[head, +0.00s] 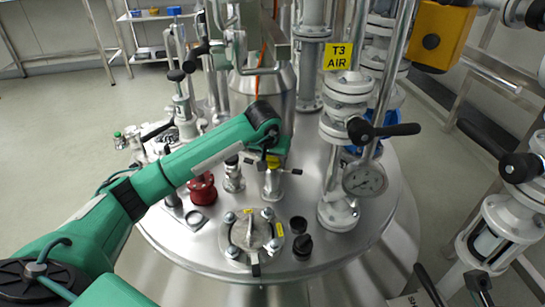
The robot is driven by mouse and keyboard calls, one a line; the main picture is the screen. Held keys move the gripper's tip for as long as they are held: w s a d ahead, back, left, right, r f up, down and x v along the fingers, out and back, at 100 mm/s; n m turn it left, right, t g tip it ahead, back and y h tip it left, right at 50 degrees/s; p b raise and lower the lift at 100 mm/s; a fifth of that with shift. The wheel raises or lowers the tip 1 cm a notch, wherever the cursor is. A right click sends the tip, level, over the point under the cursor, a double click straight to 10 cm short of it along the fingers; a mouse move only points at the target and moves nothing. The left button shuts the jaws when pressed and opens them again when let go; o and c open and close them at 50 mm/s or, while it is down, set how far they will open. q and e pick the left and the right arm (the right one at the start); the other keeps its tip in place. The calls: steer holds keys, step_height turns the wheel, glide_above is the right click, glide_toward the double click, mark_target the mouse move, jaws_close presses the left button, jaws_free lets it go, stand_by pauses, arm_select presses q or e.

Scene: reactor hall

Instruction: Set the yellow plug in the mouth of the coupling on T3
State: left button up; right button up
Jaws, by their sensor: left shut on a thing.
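My green left arm reaches across the steel vessel lid, and its left gripper (266,154) points down, shut on the yellow plug (274,161). Only part of the plug shows below the gripper. The plug is at the top of a steel coupling (272,184) with side levers spread left and right. I cannot tell whether the plug is inside the mouth or just above it. A yellow T3 AIR sign (338,56) is on the piping behind, to the right. My right gripper is not in view.
A black-topped steel fitting (233,175) and a red fitting (203,188) stand left of the coupling. A bolted round hatch (250,234) and black caps (301,240) are in front. A valve line with a gauge (364,180) rises on the right.

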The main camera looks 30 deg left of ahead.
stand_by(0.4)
arm_select(q)
steer(key=o, duration=1)
